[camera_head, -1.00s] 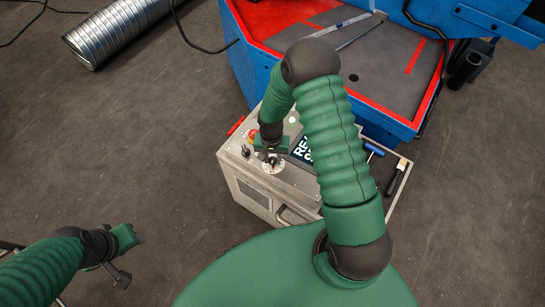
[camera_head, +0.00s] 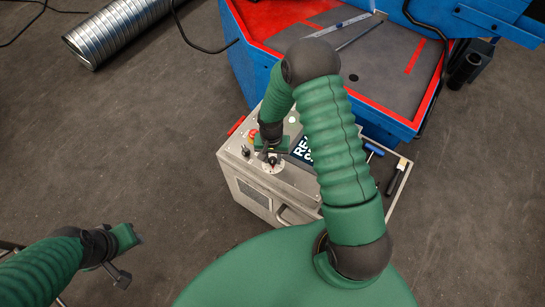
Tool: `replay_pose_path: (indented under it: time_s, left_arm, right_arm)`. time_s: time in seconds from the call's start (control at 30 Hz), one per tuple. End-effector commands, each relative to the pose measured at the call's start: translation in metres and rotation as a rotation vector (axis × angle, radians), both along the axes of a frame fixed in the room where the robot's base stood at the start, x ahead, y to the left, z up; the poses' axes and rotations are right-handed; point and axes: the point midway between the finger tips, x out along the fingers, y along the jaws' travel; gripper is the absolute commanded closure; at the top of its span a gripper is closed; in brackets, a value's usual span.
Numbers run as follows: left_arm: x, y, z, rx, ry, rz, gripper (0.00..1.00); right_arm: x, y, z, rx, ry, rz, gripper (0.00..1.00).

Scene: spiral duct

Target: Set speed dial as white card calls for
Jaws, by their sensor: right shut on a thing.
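A speed dial (camera_head: 273,169) with a pale round plate sits on top of the light grey control cabinet (camera_head: 235,168). My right gripper (camera_head: 272,160) points down over it and is shut on its knob, which the fingers mostly hide. Its setting cannot be read. A dark panel with white letters (camera_head: 303,148) lies just right of the gripper, partly behind my arm. I cannot make out a white card with readable writing. My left gripper (camera_head: 128,257) hangs low at the left, away from the cabinet, and its jaw opening is unclear.
A black switch (camera_head: 245,151) and a red-orange button (camera_head: 252,135) are left of the dial. A blue-handled tool (camera_head: 374,149) and a brush (camera_head: 397,178) lie at the cabinet's right. A blue machine (camera_head: 242,70) stands behind. A spiral duct (camera_head: 110,30) lies on the open floor.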

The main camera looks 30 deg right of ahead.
Motion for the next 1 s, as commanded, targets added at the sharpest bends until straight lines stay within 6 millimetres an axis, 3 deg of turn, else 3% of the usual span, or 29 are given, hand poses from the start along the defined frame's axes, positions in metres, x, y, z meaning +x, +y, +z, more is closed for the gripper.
replay_pose_path:
  time_s: [0.47, 0.5, 0.63, 1.0]
  left_arm:
    - [0.0, 0.0, 0.0003, 0.0, 0.0, 0.0, 0.64]
    - [0.0, 0.0, 0.0004, 0.0, 0.0, 0.0, 0.64]
    - [-0.0001, 0.0, 0.0003, 0.0, 0.0, 0.0, 0.64]
    - [-0.0001, 0.0, -0.0001, 0.0, 0.0, 0.0, 0.64]
  right_arm:
    - [0.0035, -0.0008, 0.0018, -0.001, -0.009, 0.0, 1.0]
    - [0.0035, -0.0008, 0.0018, -0.001, -0.009, 0.0, 0.66]
    - [0.0024, -0.0005, 0.0013, -0.001, -0.006, 0.0, 0.5]
    - [0.002, -0.0004, 0.0069, -0.001, -0.004, 0.0, 0.5]
